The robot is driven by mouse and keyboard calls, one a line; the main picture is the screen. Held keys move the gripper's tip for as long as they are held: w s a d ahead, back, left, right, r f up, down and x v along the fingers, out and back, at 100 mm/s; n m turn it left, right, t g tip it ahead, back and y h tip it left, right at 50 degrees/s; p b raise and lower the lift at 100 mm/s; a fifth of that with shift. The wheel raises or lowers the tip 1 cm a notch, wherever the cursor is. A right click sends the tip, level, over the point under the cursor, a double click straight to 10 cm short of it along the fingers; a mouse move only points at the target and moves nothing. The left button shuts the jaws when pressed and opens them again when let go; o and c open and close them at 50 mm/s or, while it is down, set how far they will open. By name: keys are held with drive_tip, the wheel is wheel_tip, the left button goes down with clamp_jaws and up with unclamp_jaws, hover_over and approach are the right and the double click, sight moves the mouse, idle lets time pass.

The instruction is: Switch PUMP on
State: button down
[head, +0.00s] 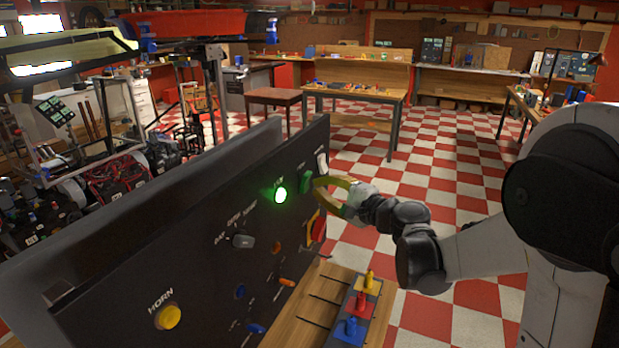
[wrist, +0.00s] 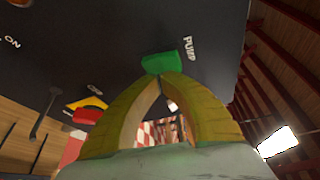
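The PUMP switch is a green rocker or lever on the dark upright panel, near its far right end in the head view (head: 306,181). In the wrist view the green switch (wrist: 162,63) sits beside the PUMP label. Whether it is on or off I cannot tell. My gripper (head: 317,184) has yellow fingers that come together at the tips, right by the switch. In the wrist view the fingertips (wrist: 161,79) are closed together just below the switch, touching or nearly so; nothing is held between them.
A lit green lamp (head: 280,195) is left of the switch. A white switch (head: 322,162) and a red knob on yellow (head: 318,228) are close by. A grey selector (head: 243,241) and yellow HORN button (head: 168,317) are further left. A block with coloured pegs (head: 352,312) stands below.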

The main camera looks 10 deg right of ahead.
drive_tip(key=shift+w+a+r, duration=0.15)
drive_tip(key=shift+w+a, duration=0.05)
drive_tip(key=shift+a, duration=0.05)
drive_tip(key=shift+w+a+r, duration=0.4)
drive_tip(key=shift+a+r, duration=0.05)
drive_tip(key=shift+a, duration=0.15)
idle(1.6)
drive_tip(key=shift+s+d+f+b, duration=0.3)
drive_tip(key=shift+s+f, duration=0.15)
drive_tip(key=shift+f, duration=0.25)
drive_tip(key=shift+s+d, duration=0.15)
drive_tip(key=shift+d, duration=0.1)
drive_tip(key=s+d, duration=0.1)
drive_tip(key=d+f+b, duration=0.1)
drive_tip(key=s+d+f+b, duration=0.1)
drive_tip(key=d, duration=0.1)
drive_tip(key=shift+s, duration=0.3)
drive_tip(key=shift+a, duration=0.15)
